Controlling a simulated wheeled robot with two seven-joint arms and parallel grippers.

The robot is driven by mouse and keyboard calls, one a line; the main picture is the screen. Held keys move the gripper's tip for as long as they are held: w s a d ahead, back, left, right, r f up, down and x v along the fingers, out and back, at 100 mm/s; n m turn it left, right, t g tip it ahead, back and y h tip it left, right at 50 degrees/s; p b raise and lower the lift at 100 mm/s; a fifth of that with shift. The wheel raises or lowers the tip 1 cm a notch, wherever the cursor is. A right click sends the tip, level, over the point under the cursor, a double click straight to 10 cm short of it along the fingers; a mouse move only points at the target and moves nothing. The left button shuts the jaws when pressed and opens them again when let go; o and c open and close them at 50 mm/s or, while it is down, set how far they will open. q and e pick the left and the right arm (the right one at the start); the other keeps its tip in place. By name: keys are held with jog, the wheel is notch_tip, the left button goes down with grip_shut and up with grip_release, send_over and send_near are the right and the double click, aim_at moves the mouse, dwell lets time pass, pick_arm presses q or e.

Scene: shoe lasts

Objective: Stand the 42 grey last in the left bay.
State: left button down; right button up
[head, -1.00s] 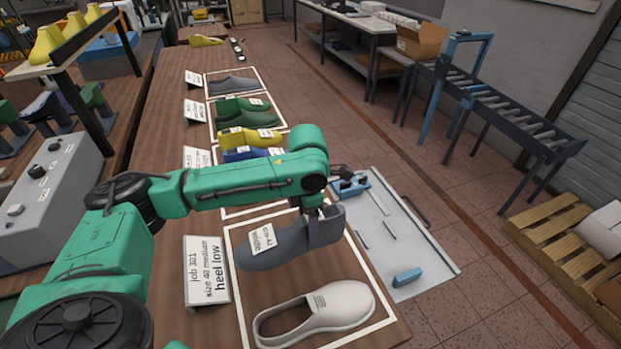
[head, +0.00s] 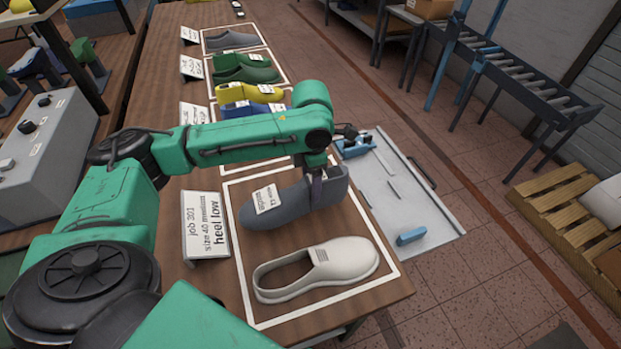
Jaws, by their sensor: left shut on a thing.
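A grey last (head: 292,208) with a white tag (head: 266,198) is in the nearest white-outlined bay (head: 240,275), lying lengthwise behind a pale slip-on shoe (head: 320,270). My left gripper (head: 318,188) comes down from above and is shut on the grey last near its right, higher end. I cannot tell whether the last touches the table. The tag's writing is too small to read surely. A sign (head: 206,228) left of this bay reads job 301, a size that looks like 40 medium, heel low. My right gripper is not in view.
Farther bays along the table hold yellow and blue lasts (head: 245,95), green shoes (head: 247,70) and a grey shoe (head: 230,40). A pale tray (head: 385,210) with a blue block (head: 411,236) adjoins the table at right. A grey control box (head: 45,145) stands at left.

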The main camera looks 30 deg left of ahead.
pick_arm(q)
jog(key=shift+w+f, duration=0.1)
jog(key=shift+f, duration=0.7)
jog(key=shift+w+f+b, duration=0.2)
jog(key=shift+f+b, duration=0.2)
jog(key=shift+f, duration=0.95)
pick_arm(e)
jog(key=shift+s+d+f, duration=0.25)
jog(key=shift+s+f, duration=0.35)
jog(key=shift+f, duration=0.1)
pick_arm(q)
jog(key=shift+f, duration=0.25)
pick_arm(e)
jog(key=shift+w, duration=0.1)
pick_arm(q)
jog(key=shift+c, duration=1.2)
grip_release()
jog(key=shift+o, duration=1.2)
jog(key=shift+s, duration=0.1)
notch_tip(320, 180, up, 15)
jog(key=shift+f+b, duration=0.15)
jog(key=shift+b, duration=0.55)
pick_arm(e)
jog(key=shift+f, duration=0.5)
